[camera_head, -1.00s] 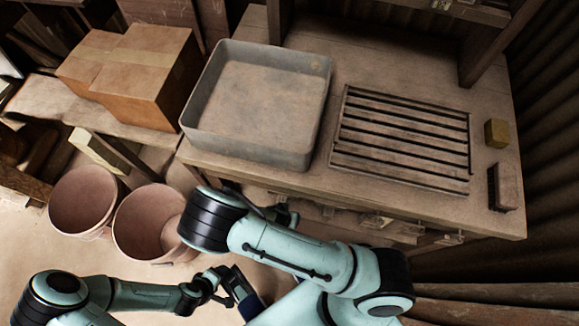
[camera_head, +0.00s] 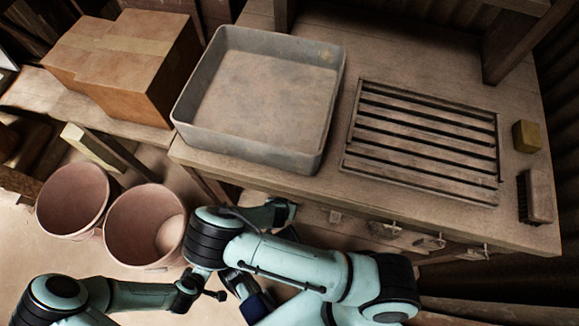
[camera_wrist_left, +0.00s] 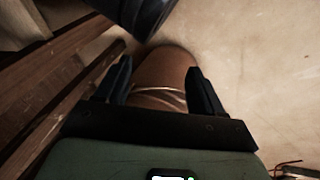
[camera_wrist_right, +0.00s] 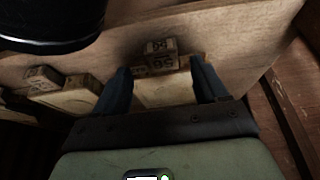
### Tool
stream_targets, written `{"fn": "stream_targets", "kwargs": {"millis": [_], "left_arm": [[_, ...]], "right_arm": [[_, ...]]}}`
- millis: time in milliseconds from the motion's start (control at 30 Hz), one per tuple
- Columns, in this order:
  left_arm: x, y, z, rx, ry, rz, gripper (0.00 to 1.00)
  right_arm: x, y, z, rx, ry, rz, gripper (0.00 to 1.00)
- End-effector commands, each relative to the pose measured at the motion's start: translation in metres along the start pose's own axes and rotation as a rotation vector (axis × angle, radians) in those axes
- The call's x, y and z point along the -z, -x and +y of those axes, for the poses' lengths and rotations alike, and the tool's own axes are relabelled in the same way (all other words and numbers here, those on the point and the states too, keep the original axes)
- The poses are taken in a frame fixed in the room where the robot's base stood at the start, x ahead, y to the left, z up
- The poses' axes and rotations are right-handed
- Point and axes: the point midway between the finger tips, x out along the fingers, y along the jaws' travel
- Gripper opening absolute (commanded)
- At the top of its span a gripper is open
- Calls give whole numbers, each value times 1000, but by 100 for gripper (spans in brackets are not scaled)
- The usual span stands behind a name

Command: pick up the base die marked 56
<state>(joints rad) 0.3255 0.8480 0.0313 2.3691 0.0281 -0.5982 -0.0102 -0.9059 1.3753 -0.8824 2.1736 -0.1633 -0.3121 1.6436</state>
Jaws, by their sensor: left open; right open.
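In the right wrist view, a small dark block (camera_wrist_right: 161,62) bears a marking that seems to read 56. A second marked face shows just above it; I cannot tell if it belongs to the same block. A pale flat-topped piece (camera_wrist_right: 165,90) lies right before it, seen between my right fingers. My right gripper (camera_wrist_right: 163,82) is open, its fingers either side of the pale piece; contact is unclear. In the head view, my right arm reaches below the bench front.
Another pale piece (camera_wrist_right: 72,97) with a marked block (camera_wrist_right: 42,76) lies to the left. The bench (camera_head: 350,200) carries a grey tray (camera_head: 240,152), slatted rack (camera_head: 425,140), yellow block (camera_head: 526,136) and brush (camera_head: 538,197). Two buckets (camera_head: 72,200) stand on the floor, left.

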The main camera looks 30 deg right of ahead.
Motion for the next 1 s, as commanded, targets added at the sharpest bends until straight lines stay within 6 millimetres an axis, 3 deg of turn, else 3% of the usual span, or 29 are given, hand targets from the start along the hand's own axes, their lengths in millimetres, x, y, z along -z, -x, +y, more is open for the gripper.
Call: {"fn": "stream_targets", "kwargs": {"millis": [200,533,700,767,1000], "left_arm": [[-26,-18,-20,36,20,-79,68],[-32,-19,-24,44,24,-98,68],[-31,-19,-24,43,24,-97,68],[-31,-19,-24,43,24,-97,68],[-31,-19,-24,43,24,-96,68]], "right_arm": [[0,-32,-3,-4,1,1,72],[0,-36,-3,-2,0,0,72],[0,-36,-3,-2,0,0,17],[0,-36,-3,-2,0,0,0],[1,-36,-3,-3,-1,1,0]]}}
